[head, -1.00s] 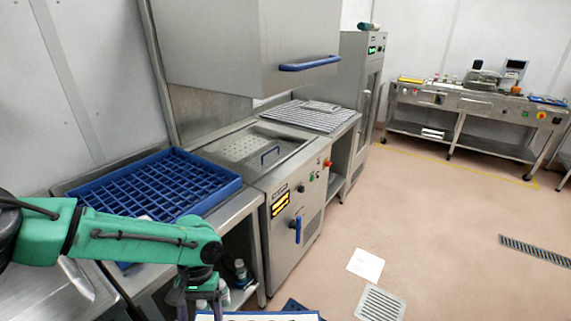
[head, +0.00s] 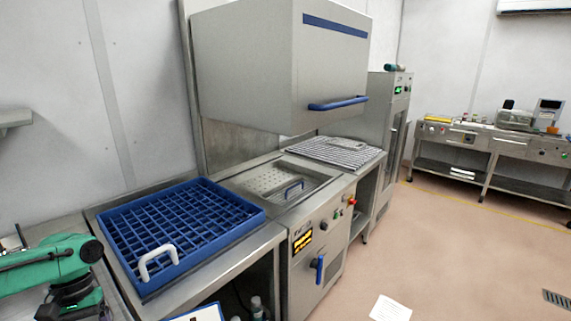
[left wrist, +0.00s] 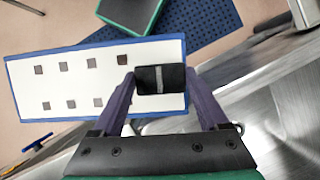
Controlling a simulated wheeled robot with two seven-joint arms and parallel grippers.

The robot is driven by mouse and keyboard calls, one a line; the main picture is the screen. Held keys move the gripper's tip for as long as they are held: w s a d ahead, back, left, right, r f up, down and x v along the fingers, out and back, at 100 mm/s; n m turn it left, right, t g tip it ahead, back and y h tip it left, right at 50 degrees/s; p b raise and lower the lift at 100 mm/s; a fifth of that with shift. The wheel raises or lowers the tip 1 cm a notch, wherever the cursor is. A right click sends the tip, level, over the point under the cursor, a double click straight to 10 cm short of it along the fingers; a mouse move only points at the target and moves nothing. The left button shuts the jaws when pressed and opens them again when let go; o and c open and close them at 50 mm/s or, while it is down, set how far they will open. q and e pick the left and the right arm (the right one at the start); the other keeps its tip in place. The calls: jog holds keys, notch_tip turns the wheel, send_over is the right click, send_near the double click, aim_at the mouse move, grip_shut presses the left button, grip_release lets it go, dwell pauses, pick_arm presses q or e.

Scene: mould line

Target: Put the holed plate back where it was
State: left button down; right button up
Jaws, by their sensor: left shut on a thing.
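The holed plate (left wrist: 85,82) shows in the left wrist view as a white board with a blue rim and two rows of small dark squares. A black grip block (left wrist: 160,79) stands near its right end, between the fingers of my left gripper (left wrist: 158,82), which is shut on it. In the head view a blue-edged white corner of the plate (head: 205,313) shows at the bottom edge. My left gripper there is cut off below the green arm at lower left. My right gripper is not in view.
A blue grid rack (head: 185,225) sits on the steel counter, a white handle-like thing (head: 158,262) at its front. Beside it is a hooded machine (head: 300,90), its hood raised. A wire-like grey rack (head: 330,152) lies beyond.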

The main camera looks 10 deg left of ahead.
pick_arm(q)
jog(key=shift+s+a+f, duration=0.2)
jog(key=shift+s+f, duration=0.25)
jog(key=shift+s, duration=0.25)
jog(key=shift+s+d+f+n, duration=0.15)
jog(key=shift+s+f+n, duration=0.25)
jog(key=shift+s+f, duration=0.3)
jog(key=d+f, duration=0.2)
jog(key=shift+s+d+f, duration=0.25)
jog(key=shift+s+f, duration=0.1)
jog(key=shift+s, duration=0.05)
jog(key=w+d+m+y, duration=0.1)
jog(key=w+d+m, duration=0.3)
jog(key=d, duration=0.7)
jog(key=w+d+m+y, duration=0.1)
jog(key=w+d+m, duration=0.2)
jog(key=d, duration=0.9)
notch_tip(320, 180, down, 7)
jog(key=b, duration=0.7)
jog(key=shift+a+f, duration=0.15)
jog(key=shift+a, duration=0.15)
jog(key=shift+s+f+g, duration=0.1)
jog(key=shift+g, duration=0.2)
jog(key=shift+d, duration=0.1)
